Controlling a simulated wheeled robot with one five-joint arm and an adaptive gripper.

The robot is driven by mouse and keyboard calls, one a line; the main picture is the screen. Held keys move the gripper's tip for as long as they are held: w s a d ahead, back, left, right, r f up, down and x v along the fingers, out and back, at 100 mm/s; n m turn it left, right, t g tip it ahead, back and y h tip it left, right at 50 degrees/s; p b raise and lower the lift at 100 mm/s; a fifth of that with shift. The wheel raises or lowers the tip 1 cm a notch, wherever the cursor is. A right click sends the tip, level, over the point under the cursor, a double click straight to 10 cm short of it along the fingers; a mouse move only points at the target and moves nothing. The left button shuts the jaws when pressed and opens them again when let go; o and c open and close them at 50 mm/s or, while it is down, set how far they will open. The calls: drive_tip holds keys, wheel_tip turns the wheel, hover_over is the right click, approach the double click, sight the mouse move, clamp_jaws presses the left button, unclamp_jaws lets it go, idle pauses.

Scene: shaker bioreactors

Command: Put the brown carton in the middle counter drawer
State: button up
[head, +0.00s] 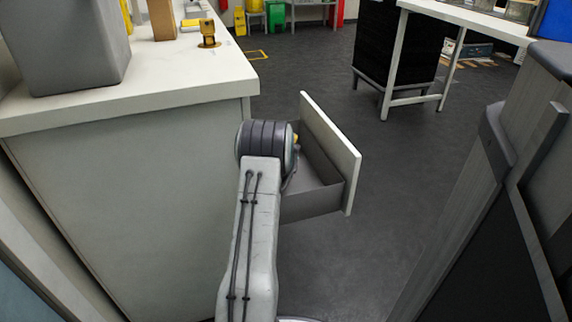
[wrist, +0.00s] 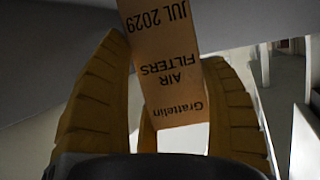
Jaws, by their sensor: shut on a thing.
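The brown carton (wrist: 172,92) is in the wrist view, with upside-down print reading "Grattelin AIR FILTERS JUL 2029". My gripper (wrist: 163,55) has its two ribbed yellow-brown fingers on either side of the carton and is shut on it. In the head view the arm's wrist joint hides the carton and nearly all of the gripper. A counter drawer (head: 331,152) with a white front and grey inside is pulled out from the counter; my wrist joint is over its near-left part. The visible part of its floor is bare. Whether it is the middle drawer cannot be told.
The white counter (head: 190,72) stands left, with a grey box-shaped device (head: 68,45), another brown block (head: 163,20) and a small brass-coloured object (head: 208,32) on top. A grey cabinet-like unit (head: 510,170) stands close on the right. Dark floor (head: 400,150) lies free between.

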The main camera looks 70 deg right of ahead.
drive_tip(key=shift+f+b, duration=1)
drive_tip(key=shift+b, duration=0.3)
drive_tip(key=shift+f, duration=0.95)
drive_tip(key=shift+f, duration=0.1)
drive_tip(key=o, duration=1.3)
drive_tip(key=shift+a, duration=0.1)
drive_tip(key=p+v, duration=0.2)
drive_tip(key=v, duration=0.1)
drive_tip(key=shift+s+a+r, duration=0.1)
drive_tip(key=shift+a+r, duration=0.05)
drive_tip(key=shift+r, duration=0.25)
drive_tip(key=shift+f+p+v, duration=0.1)
drive_tip(key=shift+p+v, duration=0.85)
drive_tip(key=shift+p, duration=0.1)
drive_tip(key=shift+f+p+v, duration=0.15)
drive_tip(key=shift+p+v, duration=0.75)
drive_tip(key=shift+p, duration=0.1)
